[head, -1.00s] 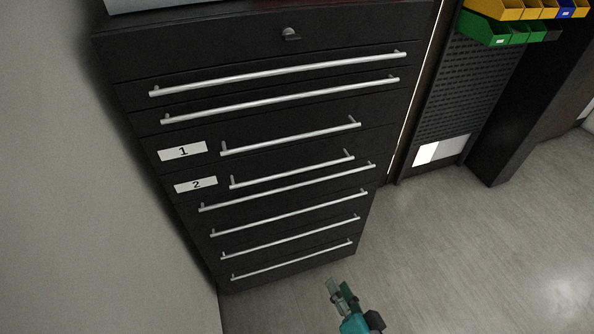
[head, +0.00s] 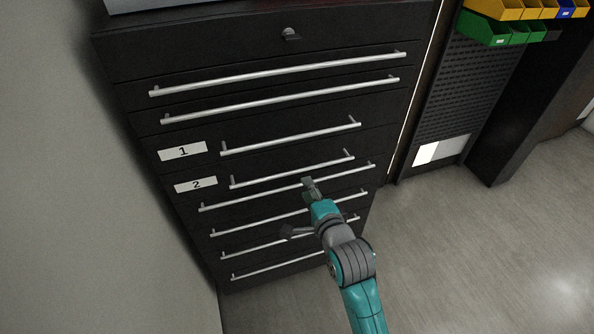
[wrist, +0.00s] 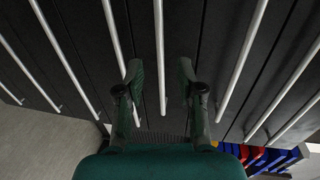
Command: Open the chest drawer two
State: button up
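The black drawer chest (head: 135,60) fills the left and middle of the head view, with its drawers looking shut. Drawer two has a white "2" label (head: 195,184) and a short silver bar handle (head: 285,172). My gripper (head: 309,182) is in front of the chest, just below the right part of that handle in the head view. In the wrist view my gripper (wrist: 160,72) has its two fingers apart. A short bar, which looks like drawer two's handle (wrist: 159,35), runs between them in the picture. I cannot tell how far the fingertips are from it.
Drawer one's handle (head: 290,137) is above, and a long handle (head: 235,197) lies close below drawer two's. A grey wall (head: 70,200) stands close on the left. Open floor (head: 470,250) lies to the right, with a perforated panel (head: 480,95) and coloured bins (head: 485,28) behind.

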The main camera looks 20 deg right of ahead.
aim_at(297, 171)
jog(key=w, duration=0.3)
jog(key=w+f, duration=0.1)
jog(key=w, duration=0.2)
jog(key=w+f, duration=0.1)
jog(key=w, duration=0.2)
jog(key=shift+w, duration=0.25)
grip_shut()
